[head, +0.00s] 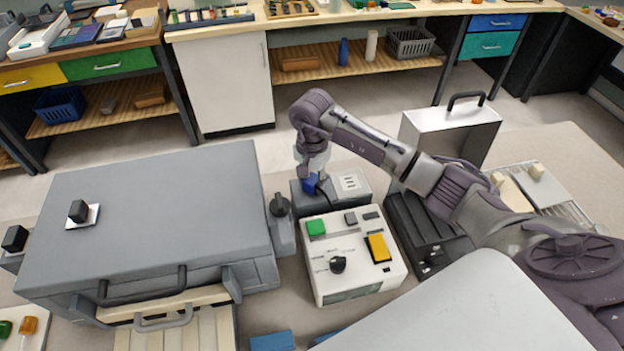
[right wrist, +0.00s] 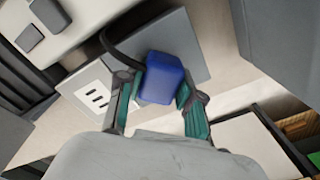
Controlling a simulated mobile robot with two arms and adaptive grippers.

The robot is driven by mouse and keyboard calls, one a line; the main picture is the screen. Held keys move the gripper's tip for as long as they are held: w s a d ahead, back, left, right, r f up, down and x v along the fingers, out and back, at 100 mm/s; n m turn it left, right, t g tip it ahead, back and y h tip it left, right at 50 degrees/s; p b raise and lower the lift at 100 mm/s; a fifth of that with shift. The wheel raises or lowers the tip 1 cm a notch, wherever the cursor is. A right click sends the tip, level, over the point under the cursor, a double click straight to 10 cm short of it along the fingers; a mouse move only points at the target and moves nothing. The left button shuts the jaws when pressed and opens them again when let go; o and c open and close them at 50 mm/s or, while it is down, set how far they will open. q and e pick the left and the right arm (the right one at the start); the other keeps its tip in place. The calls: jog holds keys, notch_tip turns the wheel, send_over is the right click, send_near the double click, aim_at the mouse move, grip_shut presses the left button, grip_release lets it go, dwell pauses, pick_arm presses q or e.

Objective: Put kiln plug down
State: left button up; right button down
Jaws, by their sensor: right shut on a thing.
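The kiln plug is a blue block (head: 310,183) with a black cable; it also shows in the right wrist view (right wrist: 163,77). My right gripper (head: 311,176) is shut on it, with its green-sided fingers (right wrist: 158,98) on either side of the plug. The plug is over the left part of a grey socket box (head: 375,194), to the left of its white outlet panel (head: 351,182). I cannot tell whether the plug touches the box. The outlet panel (right wrist: 95,93) shows no plug in it. My left gripper is not in view.
A white control box (head: 352,279) with a green button, black knob and yellow switch stands in front of the socket box. A large grey kiln (head: 160,205) is at left. A black slotted unit (head: 418,226) and a metal case (head: 455,130) are at right.

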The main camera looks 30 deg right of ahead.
aim_at(312, 178)
jog(key=shift+f+b, duration=0.3)
jog(key=c, duration=0.7)
grip_release()
jog(key=shift+c, duration=0.2)
jog(key=shift+r+p, duration=0.6)
jog(key=shift+p, duration=0.1)
jog(key=shift+w+r, duration=0.1)
jog(key=shift+r, duration=0.25)
notch_tip(312, 178, up, 11)
jog(key=b, duration=0.4)
jog(key=shift+r, duration=0.2)
